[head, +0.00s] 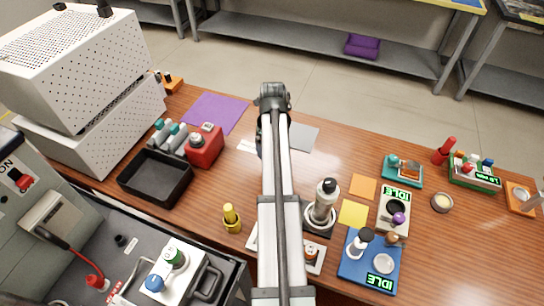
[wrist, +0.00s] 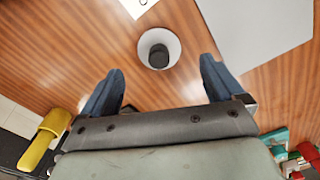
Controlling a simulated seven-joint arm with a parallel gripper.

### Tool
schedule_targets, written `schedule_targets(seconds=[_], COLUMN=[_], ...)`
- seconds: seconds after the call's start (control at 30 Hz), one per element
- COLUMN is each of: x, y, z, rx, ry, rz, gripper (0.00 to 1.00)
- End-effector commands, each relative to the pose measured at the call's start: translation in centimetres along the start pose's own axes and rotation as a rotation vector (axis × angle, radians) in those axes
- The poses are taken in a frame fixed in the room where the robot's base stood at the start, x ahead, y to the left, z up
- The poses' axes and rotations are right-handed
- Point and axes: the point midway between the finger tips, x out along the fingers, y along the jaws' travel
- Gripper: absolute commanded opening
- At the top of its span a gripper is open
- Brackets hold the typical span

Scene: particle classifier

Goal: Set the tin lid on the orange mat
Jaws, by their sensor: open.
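A pale round piece with a dark knob at its centre, which looks like the tin lid (wrist: 146,40), lies on the wooden table in the wrist view. It is between a white paper and a grey mat. My gripper (wrist: 161,68) is open and empty, with its two blue fingers apart on either side of the lid's near side; I cannot tell the height between them. In the head view my arm hides the lid and most of the gripper. The orange mat (head: 362,187) is a small, bare square right of my arm.
The grey mat (head: 302,137) and the white paper (head: 247,147) flank the lid. A grey-white bottle (head: 324,202) stands between my arm and a yellow mat (head: 353,213). A teal device (head: 404,171) and an IDLE device (head: 392,212) sit right of the orange mat.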

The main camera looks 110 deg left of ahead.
Motion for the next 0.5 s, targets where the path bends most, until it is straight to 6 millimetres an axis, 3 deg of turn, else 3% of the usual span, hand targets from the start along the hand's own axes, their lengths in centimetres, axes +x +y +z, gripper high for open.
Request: schedule_targets(seconds=[0.3, 0.5], x=[3.8, 4.8], y=[0.1, 0.1], z=[0.3, 0.3], rx=[0.000, 0.000], ry=[0.002, 0.000], rz=[0.001, 0.000], gripper=[0.95, 0.95])
